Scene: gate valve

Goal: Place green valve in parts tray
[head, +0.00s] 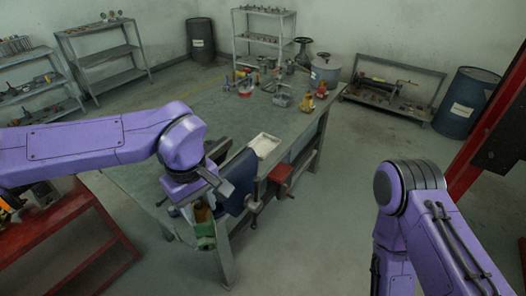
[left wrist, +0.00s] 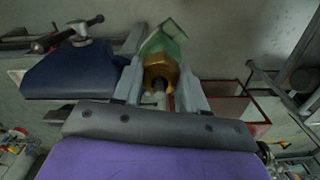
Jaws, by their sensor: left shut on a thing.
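The green valve (head: 206,241) hangs below my left gripper (head: 190,212) in the head view, in front of the table's near edge. In the left wrist view, the valve shows a pale green body (left wrist: 165,42) and a brass-coloured hex part (left wrist: 160,72) between the two fingers of the left gripper (left wrist: 160,88). The fingers are shut on the brass-coloured part. My right gripper is not in view; only the right arm shows.
The workbench (head: 228,113) has a clear middle stretch. A dark blue object (head: 239,178) and a red vise-like object (head: 281,176) sit at its near edge, close to the tray. Several valves and fittings (head: 282,95) stand at the far end. A red stand (head: 62,232) is at left.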

